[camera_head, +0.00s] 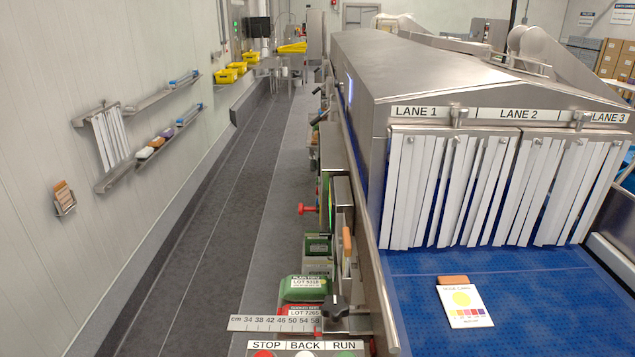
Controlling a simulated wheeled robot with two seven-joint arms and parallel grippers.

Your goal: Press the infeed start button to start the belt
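A button panel labelled STOP, BACK and RUN (305,345) sits at the bottom edge of the head view. Under the labels show the tops of a red button (264,354), a white button (305,354) and a green button (347,354); the rest of each is cut off by the frame. The green one is under RUN. The blue infeed belt (420,320) runs into a steel tunnel. One still frame does not tell whether it moves. Neither gripper is in view.
A colour card (462,303) lies on the belt before white strip curtains (490,190) under LANE signs. A black knob (334,308), a ruler strip (270,324) and a green packet (304,288) sit beyond the panel. The grey floor aisle (220,230) at left is clear.

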